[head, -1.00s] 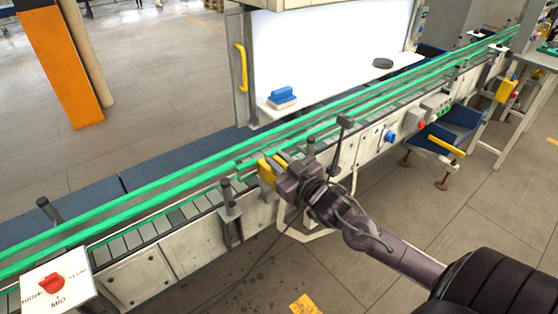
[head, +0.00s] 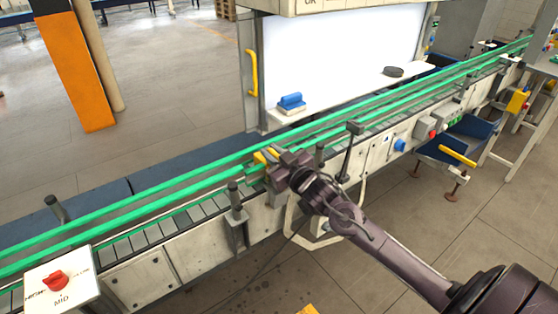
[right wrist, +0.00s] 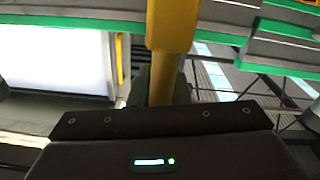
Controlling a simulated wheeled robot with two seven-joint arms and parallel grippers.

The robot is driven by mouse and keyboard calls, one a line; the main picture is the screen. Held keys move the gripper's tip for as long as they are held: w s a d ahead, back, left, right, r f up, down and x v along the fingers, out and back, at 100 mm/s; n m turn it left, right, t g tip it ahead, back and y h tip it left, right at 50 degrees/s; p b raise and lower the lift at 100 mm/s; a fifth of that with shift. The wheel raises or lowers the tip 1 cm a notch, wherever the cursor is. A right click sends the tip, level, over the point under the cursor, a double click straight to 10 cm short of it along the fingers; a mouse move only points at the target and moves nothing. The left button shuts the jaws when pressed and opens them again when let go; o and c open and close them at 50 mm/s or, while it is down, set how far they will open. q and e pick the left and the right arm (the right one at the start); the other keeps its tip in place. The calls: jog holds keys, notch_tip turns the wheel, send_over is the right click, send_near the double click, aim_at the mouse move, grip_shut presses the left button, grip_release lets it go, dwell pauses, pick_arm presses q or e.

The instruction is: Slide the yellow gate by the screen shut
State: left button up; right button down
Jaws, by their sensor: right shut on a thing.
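The yellow gate (head: 262,158) is at the near green rail of the conveyor, left of the white screen (head: 335,60). My right gripper (head: 278,160) is shut on it from the near side and partly covers it. In the right wrist view the yellow gate (right wrist: 172,28) runs down between the jaws of my right gripper (right wrist: 168,88), whose fingertips are hard to make out. How far the gate reaches across the belt is hidden. My left gripper is not in view.
Green rails (head: 150,192) run along the conveyor. Black-knobbed posts (head: 235,195) stand on its near side close to my right arm. A blue-handled block (head: 291,103) and a dark disc (head: 393,72) lie by the screen. A red-knob panel (head: 56,283) is at the lower left.

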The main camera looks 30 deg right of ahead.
jog(key=shift+w+d+r, duration=0.1)
jog(key=shift+d+r, duration=0.1)
jog(key=c, duration=1.7)
grip_release()
jog(key=shift+o, duration=1.3)
jog(key=shift+w+f, duration=0.1)
jog(key=shift+o, duration=0.2)
jog(key=shift+w+f, duration=0.1)
jog(key=shift+s+a+f, duration=0.1)
jog(key=shift+s, duration=0.45)
jog(key=s+b, duration=0.2)
jog(key=s, duration=0.4)
jog(key=shift+s+d, duration=0.3)
jog(key=shift+s, duration=0.05)
